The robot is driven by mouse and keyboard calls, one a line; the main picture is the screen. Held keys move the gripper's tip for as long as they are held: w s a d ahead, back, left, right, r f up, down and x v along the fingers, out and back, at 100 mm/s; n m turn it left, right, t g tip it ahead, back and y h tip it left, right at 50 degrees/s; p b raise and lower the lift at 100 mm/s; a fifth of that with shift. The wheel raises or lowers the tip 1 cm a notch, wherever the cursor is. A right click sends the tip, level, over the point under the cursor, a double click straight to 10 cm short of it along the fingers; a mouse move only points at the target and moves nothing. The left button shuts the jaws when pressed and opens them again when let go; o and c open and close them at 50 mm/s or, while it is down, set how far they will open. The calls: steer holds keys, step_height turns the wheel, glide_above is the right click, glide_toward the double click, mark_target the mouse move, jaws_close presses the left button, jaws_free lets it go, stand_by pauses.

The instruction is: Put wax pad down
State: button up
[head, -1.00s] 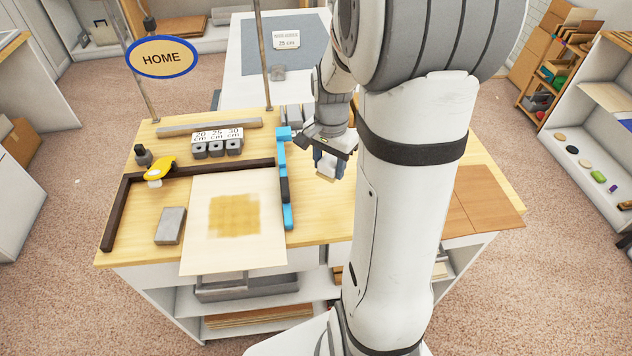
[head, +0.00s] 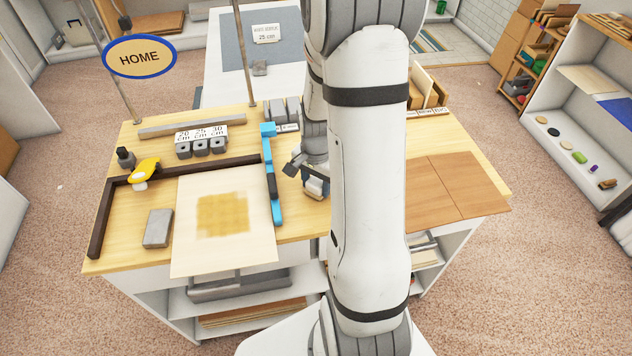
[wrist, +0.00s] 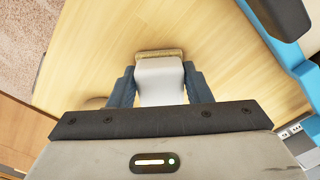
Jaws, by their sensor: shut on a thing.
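My gripper (head: 315,184) is shut on the wax pad, over the bare wood of the bench just right of the blue bar. In the wrist view the wax pad (wrist: 160,80) is a pale grey block with a tan fuzzy edge, and the gripper's blue-grey fingers (wrist: 160,92) press its two sides. The pad looks close to the bench top (head: 298,217), but I cannot tell whether it touches. My arm hides part of the bench right of the gripper. A pale sheet (head: 190,250) with a yellowish blocky patch (head: 222,214) lies left of the blue bar.
The blue bar (head: 271,170) stands close left of my gripper. A dark L-shaped fence (head: 105,215), grey block (head: 158,228), yellow tool (head: 146,168) and several grey weights (head: 201,147) are further left. Brown panels (head: 455,188) lie at the right end.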

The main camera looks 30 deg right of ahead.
mark_target(316, 181)
steer(key=shift+f, duration=0.25)
steer(key=o, duration=1)
steer(key=shift+r, duration=0.1)
step_height(316, 181, up, 12)
steer(key=s+a+r+n+t, duration=0.1)
steer(key=s+a+r+n, duration=0.1)
steer(key=s+a+n, duration=0.2)
steer(key=s+a+r+n+t, duration=0.1)
steer(key=s+a+r+n, duration=0.2)
steer(key=s+n, duration=0.1)
steer(key=s+a+r+n+t, duration=0.1)
steer(key=s+a+r+n, duration=0.2)
steer(key=s+a+n, duration=0.1)
steer(key=shift+s+a+r, duration=0.1)
steer(key=shift+a+r, duration=0.05)
steer(key=shift+a, duration=0.2)
